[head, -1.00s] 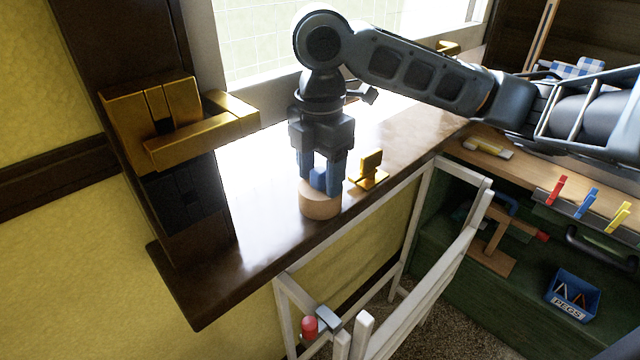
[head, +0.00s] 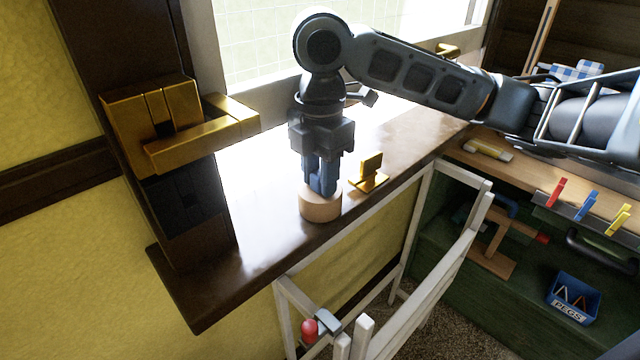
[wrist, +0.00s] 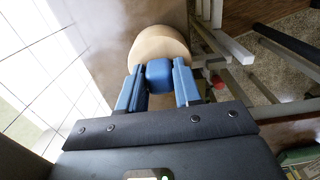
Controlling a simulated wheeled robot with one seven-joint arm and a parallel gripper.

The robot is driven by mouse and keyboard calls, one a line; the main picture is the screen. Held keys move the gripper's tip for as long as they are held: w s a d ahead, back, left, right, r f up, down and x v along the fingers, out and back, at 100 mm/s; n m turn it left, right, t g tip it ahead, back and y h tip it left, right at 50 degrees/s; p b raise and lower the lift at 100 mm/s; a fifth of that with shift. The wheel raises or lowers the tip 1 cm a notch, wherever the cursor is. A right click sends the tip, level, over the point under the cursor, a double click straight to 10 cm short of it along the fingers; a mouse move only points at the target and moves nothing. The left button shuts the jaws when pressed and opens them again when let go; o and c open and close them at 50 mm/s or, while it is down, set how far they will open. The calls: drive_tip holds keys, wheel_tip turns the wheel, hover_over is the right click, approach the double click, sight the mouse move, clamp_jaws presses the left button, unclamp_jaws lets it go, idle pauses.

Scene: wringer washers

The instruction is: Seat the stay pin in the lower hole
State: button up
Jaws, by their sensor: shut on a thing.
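My gripper (head: 322,178) points straight down over the sill, shut on a blue block-like head, which I take for the stay pin's. In the wrist view the blue head (wrist: 159,75) sits between the two blue fingers. Directly below it, a round pale wooden block (head: 320,206) stands on the dark sill; it also shows in the wrist view (wrist: 158,44). Any shank under the head is hidden, and I cannot tell whether it is inside the block. I cannot make out the lower hole in either view.
A brass piece (head: 370,173) stands on the sill (head: 220,280) just right of the block. A brass latch (head: 165,125) is on the dark post at left. A white frame (head: 425,280) with a red-ended part (head: 309,330) stands in front. A blue peg box (head: 573,297) is at lower right.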

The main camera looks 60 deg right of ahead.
drive_tip(key=shift+r, duration=0.15)
drive_tip(key=shift+r+p, duration=2.7)
drive_tip(key=shift+r, duration=0.4)
